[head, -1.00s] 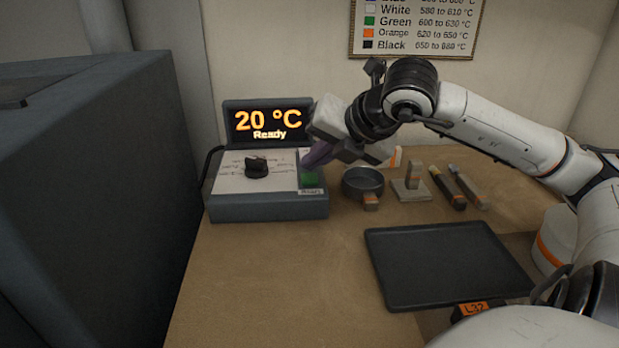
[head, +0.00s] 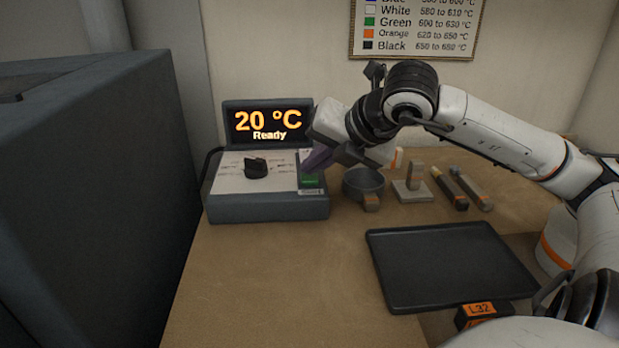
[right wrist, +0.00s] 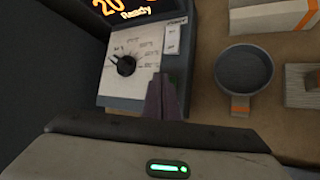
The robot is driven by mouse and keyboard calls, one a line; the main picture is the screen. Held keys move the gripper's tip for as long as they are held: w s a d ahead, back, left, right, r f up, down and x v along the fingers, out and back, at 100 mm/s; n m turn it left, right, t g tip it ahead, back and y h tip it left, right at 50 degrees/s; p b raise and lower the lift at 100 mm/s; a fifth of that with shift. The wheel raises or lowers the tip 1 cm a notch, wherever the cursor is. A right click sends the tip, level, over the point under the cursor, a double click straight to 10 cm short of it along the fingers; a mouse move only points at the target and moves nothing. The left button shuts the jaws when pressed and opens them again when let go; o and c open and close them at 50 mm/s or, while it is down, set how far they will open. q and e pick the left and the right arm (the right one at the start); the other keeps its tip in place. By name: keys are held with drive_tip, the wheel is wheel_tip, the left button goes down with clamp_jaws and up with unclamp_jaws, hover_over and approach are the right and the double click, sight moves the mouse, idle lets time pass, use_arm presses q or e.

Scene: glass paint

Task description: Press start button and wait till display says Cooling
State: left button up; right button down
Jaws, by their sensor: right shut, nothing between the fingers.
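The control box (head: 268,206) stands on the table at the back left, with a black knob (head: 256,167) and a green start button (head: 310,181) on its sloped top. Its display (head: 268,123) reads "20 °C Ready". My right gripper (head: 313,162) is shut and empty, its purple fingers pointing down at the button's far part. In the right wrist view the shut fingers (right wrist: 163,98) hide most of the button; only a green sliver shows. Whether they touch it I cannot tell. My left gripper is not in view.
A round dark pan (head: 363,181), a small block on a base (head: 412,187) and two handled tools (head: 458,188) lie right of the box. A black tray (head: 450,266) is in front. A large dark cabinet (head: 90,200) stands at left. The table's front left is clear.

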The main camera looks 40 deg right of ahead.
sight(314, 180)
drive_tip(key=shift+f+b, duration=0.35)
drive_tip(key=shift+b, duration=0.05)
idle(0.6)
drive_tip(key=shift+r+p, duration=0.45)
drive_tip(key=shift+r, duration=0.4)
drive_tip(key=shift+r+p, duration=1.7)
drive_tip(key=shift+r, duration=0.9)
drive_tip(key=shift+f, duration=0.1)
